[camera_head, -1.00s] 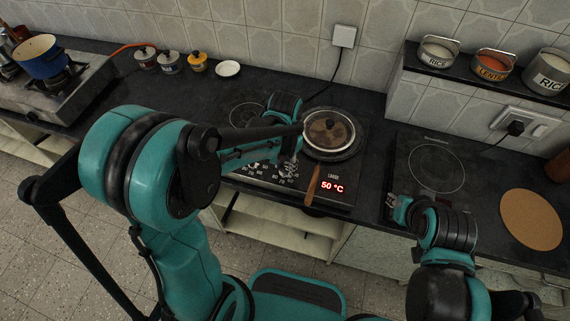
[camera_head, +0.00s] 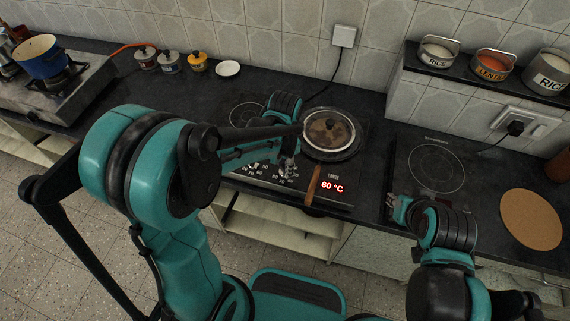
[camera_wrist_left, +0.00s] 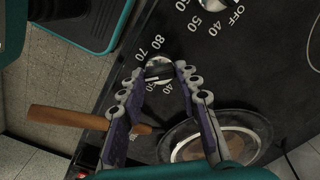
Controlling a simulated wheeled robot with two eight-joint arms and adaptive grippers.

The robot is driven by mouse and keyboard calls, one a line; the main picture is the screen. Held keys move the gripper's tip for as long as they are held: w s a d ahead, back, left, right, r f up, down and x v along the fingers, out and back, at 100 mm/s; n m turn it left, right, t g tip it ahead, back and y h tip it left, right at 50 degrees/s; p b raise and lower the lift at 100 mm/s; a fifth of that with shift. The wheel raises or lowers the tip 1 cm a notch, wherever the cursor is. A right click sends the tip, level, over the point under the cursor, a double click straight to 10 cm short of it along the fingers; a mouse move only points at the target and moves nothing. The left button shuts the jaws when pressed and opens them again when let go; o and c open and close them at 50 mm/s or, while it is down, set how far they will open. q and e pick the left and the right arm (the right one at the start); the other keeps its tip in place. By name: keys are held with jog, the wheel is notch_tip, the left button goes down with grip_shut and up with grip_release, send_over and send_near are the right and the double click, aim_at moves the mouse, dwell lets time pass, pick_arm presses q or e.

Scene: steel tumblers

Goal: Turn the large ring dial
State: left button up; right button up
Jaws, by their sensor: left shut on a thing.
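My left gripper (camera_head: 287,170) is over the front panel of the black cooktop (camera_head: 262,183), shut on the large ring dial. In the left wrist view the silvery dial (camera_wrist_left: 158,70) sits between the fingertips (camera_wrist_left: 157,76), with numbers such as 80, 70 and 40 around it. In the head view the fingers mostly hide the dial. The red display (camera_head: 332,186) reads 60 °C. My right gripper (camera_head: 392,206) is at the right, near the counter edge, away from the dial; its opening is unclear.
A lidded pan (camera_head: 329,131) stands on the cooktop behind the dial, its brown handle (camera_head: 312,186) pointing forward close to my left gripper. A second dial (camera_wrist_left: 207,4) lies beside the held one. Another hob (camera_head: 436,168) and a round brown board (camera_head: 531,219) are at the right.

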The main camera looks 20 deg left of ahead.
pick_arm(q)
jog(key=o, duration=1.1)
notch_tip(320, 180, up, 12)
jog(key=s+a+n+t, duration=0.1)
jog(key=s+n+t, duration=0.1)
jog(key=s+n, duration=0.1)
jog(key=s+a+n+t, duration=0.2)
jog(key=s+n, duration=0.1)
jog(key=s+a+n+t, duration=0.2)
jog(key=s+n+t, duration=0.1)
jog(key=shift+s, duration=0.4)
